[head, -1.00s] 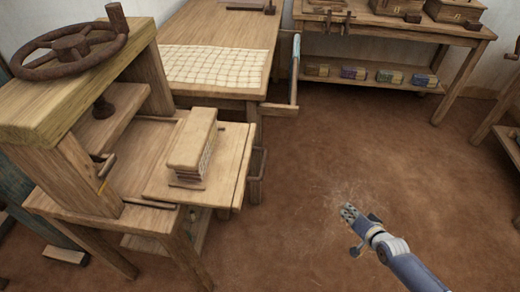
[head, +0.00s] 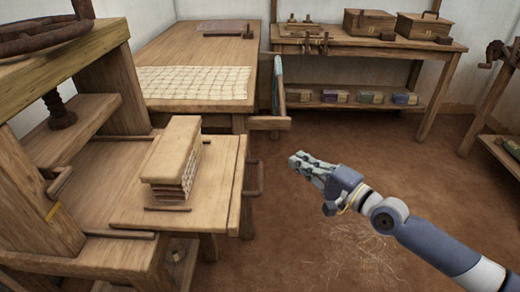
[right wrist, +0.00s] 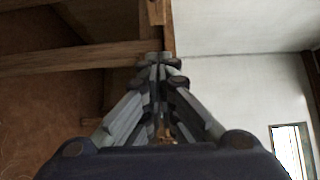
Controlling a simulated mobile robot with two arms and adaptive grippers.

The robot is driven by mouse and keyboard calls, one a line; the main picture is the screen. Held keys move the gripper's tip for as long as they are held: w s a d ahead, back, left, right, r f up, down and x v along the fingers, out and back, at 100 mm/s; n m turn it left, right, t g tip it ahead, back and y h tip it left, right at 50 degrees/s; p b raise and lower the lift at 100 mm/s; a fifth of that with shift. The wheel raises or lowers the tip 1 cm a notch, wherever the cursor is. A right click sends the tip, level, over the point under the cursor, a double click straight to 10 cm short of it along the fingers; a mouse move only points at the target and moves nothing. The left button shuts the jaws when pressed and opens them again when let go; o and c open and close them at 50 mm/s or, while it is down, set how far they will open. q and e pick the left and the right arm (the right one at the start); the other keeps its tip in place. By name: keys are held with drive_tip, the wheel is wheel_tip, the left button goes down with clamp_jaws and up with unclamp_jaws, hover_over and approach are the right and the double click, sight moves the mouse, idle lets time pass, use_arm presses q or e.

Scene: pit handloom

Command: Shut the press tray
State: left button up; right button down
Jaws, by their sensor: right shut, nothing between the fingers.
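The wooden press (head: 92,95) stands at the left of the head view, with a dark wheel on top and a screw below it. Its press tray (head: 222,185) is pulled out to the right of the frame. A stack of cloth between boards (head: 177,160) sits on the tray. A bar-like handle (head: 256,180) runs along the tray's right edge. My right gripper (head: 296,162) is shut and empty, to the right of the tray and apart from it. In the right wrist view its closed fingers (right wrist: 160,75) point at wooden beams. My left gripper is not in view.
A table with a checked cloth (head: 195,84) stands behind the press, with a drawer-like part (head: 268,122) jutting from its right side. A shelf bench (head: 362,50) at the back holds boxes and colored bundles. The brown floor (head: 300,230) right of the tray is open.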

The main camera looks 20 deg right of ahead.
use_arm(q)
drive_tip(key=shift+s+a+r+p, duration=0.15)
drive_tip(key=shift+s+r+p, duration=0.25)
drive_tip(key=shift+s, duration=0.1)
use_arm(e)
drive_tip(key=s+a+x, duration=0.1)
drive_tip(key=a+x, duration=0.1)
drive_tip(key=x, duration=0.9)
drive_tip(key=shift+a, duration=0.35)
drive_tip(key=shift+w+a, duration=0.1)
drive_tip(key=shift+w, duration=0.05)
